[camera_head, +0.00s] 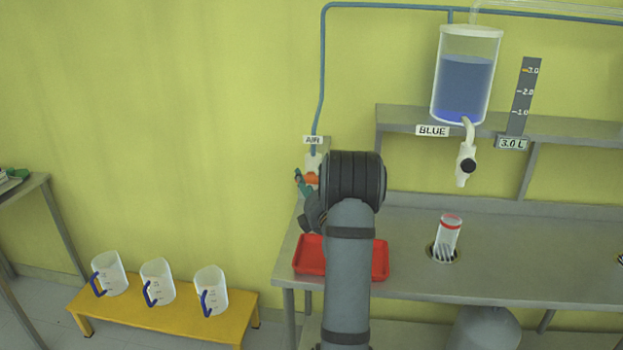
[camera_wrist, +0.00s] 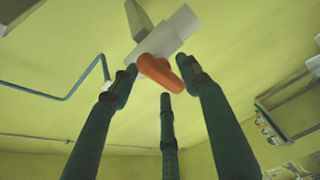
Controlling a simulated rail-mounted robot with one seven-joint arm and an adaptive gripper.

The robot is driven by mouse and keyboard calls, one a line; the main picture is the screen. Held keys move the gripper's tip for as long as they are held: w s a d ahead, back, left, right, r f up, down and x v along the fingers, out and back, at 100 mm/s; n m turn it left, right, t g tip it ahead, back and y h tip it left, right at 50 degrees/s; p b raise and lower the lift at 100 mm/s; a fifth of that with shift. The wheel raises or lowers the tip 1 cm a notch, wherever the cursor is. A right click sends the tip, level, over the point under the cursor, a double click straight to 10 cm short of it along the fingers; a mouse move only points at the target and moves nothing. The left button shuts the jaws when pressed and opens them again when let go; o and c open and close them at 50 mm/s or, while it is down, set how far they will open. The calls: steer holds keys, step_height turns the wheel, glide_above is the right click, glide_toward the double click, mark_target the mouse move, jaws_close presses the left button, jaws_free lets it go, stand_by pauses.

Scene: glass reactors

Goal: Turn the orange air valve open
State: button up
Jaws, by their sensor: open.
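The orange air valve handle (camera_head: 312,180) shows in the head view below the AIR label (camera_head: 313,140), partly hidden by my arm. In the wrist view the orange handle (camera_wrist: 160,72) juts from a white valve body (camera_wrist: 166,36). My gripper (camera_wrist: 164,82) has its dark green fingers spread around the handle in that view, open. One finger appears close to the left side of the handle and another close to its right; I cannot tell whether they touch it. In the head view my gripper (camera_head: 300,180) is mostly hidden behind my arm.
A red tray (camera_head: 308,256) lies on the grey bench (camera_head: 410,225) below the valve. A blue-filled vessel (camera_head: 465,85) with a tap (camera_head: 466,162) hangs at right. Several white jugs (camera_head: 158,282) stand on a yellow bench (camera_head: 185,318) at lower left. A blue air line (camera_head: 322,75) runs up the wall.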

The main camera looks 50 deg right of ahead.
steer(key=shift+c, duration=1.4)
steer(key=c, duration=0.8)
